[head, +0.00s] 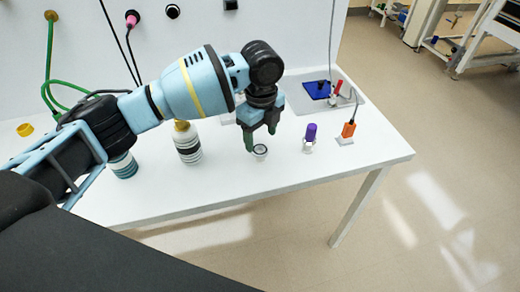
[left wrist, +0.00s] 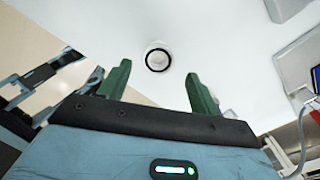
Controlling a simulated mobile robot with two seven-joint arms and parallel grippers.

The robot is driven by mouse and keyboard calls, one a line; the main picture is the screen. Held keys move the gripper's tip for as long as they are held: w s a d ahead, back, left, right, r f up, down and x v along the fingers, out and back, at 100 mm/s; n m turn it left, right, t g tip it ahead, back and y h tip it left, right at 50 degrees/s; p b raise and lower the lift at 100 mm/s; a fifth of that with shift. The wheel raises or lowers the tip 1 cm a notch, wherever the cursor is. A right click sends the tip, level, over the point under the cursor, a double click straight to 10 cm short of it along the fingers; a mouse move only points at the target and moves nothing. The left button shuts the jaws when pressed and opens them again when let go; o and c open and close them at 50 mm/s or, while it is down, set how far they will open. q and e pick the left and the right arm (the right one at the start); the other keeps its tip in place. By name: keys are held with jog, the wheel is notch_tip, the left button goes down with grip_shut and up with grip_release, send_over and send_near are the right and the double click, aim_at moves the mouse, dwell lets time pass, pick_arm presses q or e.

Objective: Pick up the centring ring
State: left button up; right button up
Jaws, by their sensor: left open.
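The centring ring (head: 260,149) is a small round piece with a dark rim and pale centre. It appears to sit on a small white holder on the white bench. It also shows in the left wrist view (left wrist: 158,60), just beyond the gap between the fingertips. My left gripper (head: 261,139) points down close above the ring, with its green fingers apart and nothing between them. Both fingers show in the left wrist view (left wrist: 158,74), one to each side of the ring's line. My right gripper is not in view.
A white bottle with dark bands (head: 188,147) stands left of the gripper. A purple-topped piece (head: 311,132) and an orange piece (head: 348,129) stand to the right. A basin with a blue item (head: 317,90) lies behind. The bench front near the ring is clear.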

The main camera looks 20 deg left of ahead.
aim_at(260, 151)
pick_arm(q)
jog(key=shift+s+a+f, duration=0.1)
jog(key=shift+f, duration=1.65)
jog(key=c, duration=1.1)
